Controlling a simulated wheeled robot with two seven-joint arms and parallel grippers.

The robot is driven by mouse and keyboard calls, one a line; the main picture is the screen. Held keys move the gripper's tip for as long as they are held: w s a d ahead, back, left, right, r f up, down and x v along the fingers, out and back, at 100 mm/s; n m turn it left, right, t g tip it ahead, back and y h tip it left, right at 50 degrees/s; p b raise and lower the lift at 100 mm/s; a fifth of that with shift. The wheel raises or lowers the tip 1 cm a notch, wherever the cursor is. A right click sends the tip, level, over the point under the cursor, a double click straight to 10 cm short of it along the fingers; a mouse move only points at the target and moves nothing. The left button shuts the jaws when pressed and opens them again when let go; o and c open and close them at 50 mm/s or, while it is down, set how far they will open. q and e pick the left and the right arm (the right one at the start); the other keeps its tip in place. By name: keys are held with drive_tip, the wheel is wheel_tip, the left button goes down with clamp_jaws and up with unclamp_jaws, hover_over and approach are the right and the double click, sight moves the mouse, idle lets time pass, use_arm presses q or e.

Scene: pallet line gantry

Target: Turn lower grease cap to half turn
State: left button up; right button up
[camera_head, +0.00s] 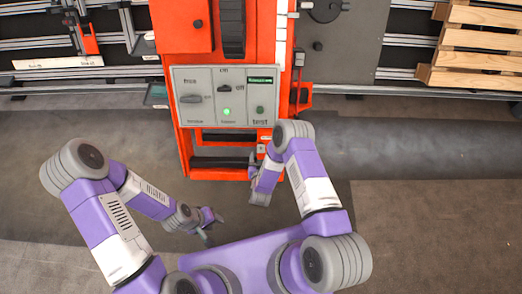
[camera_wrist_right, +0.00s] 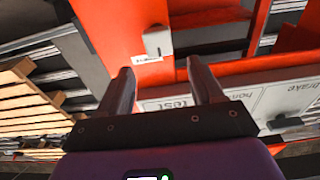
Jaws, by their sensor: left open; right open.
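A small grey fitting (camera_wrist_right: 157,41) with a white label under it sits on the orange post in the right wrist view. It looks like a grease cap, but I cannot tell which cap it is or how far it is turned. My right gripper (camera_wrist_right: 159,66) is open, its two fingers pointing at the fitting, with nothing between them. In the head view my right gripper (camera_head: 252,163) is at the lower right of the orange frame, partly hidden by its own wrist. My left gripper (camera_head: 213,229) is open and empty, low over the floor and away from the frame.
A grey control panel (camera_head: 190,115) with a lever, switch, green light and button is on the orange frame (camera_head: 184,150), just above my right gripper. A wooden pallet (camera_head: 478,44) stands on rails at the right. The floor (camera_head: 430,230) at the right is clear.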

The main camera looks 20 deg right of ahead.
sight(261, 147)
drive_tip(key=b+x, duration=0.2)
drive_tip(key=x, duration=0.4)
drive_tip(key=shift+w+d, duration=0.1)
drive_tip(key=shift+w+d+f+b, duration=0.1)
drive_tip(key=shift+w+b, duration=0.2)
drive_tip(key=shift+w, duration=0.15)
drive_tip(key=shift+c, duration=0.2)
drive_tip(key=c, duration=0.9)
